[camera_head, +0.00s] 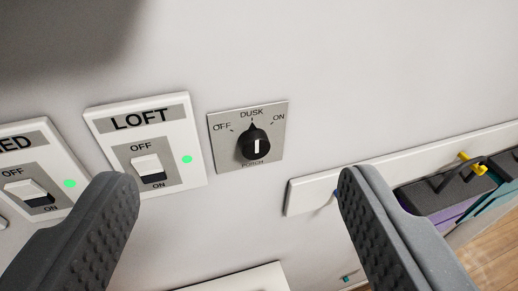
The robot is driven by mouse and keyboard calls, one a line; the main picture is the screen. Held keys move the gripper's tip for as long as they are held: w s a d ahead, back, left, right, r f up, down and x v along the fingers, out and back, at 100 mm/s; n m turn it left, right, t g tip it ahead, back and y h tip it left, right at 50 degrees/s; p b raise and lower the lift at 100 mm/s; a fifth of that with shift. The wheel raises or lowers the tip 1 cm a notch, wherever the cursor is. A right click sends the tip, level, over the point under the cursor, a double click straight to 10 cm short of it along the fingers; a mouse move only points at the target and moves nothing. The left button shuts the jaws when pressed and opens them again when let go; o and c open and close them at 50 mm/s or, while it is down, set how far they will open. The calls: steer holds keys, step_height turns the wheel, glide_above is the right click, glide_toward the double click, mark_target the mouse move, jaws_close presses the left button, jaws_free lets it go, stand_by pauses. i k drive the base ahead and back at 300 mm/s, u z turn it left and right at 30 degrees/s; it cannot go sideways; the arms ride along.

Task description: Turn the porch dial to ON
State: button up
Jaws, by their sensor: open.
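The porch dial (254,143) is a black knob with a white line, on a square grey plate (222,157) on the wall. The plate is lettered OFF at left, DUSK at top, ON at right and PORCH below. The knob's pointed end is up, toward DUSK. My gripper (238,185) is open and empty, with one dark ridged finger low on each side of the picture. The dial shows between the fingers, a little above the level of their tips, and neither finger appears to touch it.
Left of the dial are the LOFT switch (185,120), with a green light, and another switch plate (45,150), partly cut off, its label ending in ED. A white rail (305,194) runs along the wall at right, near a dark object with a yellow part (472,162). Wall above the dial is clear.

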mark_target(254, 144)
steer(key=u, duration=1.5)
steer(key=k, duration=1.05)
steer(key=z, duration=1.15)
steer(key=i, duration=0.5)
steer(key=u, duration=0.1)
